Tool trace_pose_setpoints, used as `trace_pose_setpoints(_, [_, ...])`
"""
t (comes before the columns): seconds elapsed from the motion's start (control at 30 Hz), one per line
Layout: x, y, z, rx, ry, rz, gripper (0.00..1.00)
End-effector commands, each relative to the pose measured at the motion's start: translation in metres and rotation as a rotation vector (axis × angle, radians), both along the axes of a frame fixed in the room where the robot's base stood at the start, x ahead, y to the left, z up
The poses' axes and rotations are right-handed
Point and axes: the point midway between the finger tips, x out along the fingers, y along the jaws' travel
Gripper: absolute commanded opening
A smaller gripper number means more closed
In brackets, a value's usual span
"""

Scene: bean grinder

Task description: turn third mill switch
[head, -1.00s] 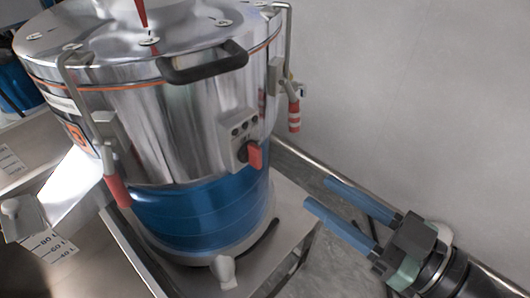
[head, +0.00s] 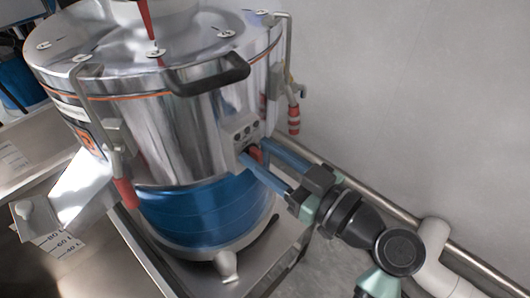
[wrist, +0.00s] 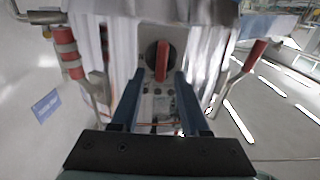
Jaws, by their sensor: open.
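The red switch (head: 256,154) sits on a small grey control box (head: 240,131) on the front of the shiny steel mill (head: 160,125) with a blue lower band. In the wrist view the red switch (wrist: 162,62) stands upright on a dark round base, ahead of and between my fingers. My gripper (head: 258,150) is open, with its two blue fingers at either side of the switch. In the head view the fingers partly hide the switch. I cannot tell whether they touch it.
Red-handled clamps hang on the mill's left (head: 124,193) and right (head: 293,119). A black handle (head: 208,78) juts from the lid above the switch. A metal rail (head: 390,208) runs along the wall at right.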

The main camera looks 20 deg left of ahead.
Motion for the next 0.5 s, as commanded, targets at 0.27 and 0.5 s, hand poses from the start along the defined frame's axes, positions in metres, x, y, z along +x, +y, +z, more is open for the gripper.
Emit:
trace_pose_setpoints(0.27, [0.0,-0.0003,0.0001,0.0,0.0,0.0,0.09])
trace_pose_setpoints(0.5, [0.0,-0.0001,0.0,0.0,0.0,0.0,0.0])
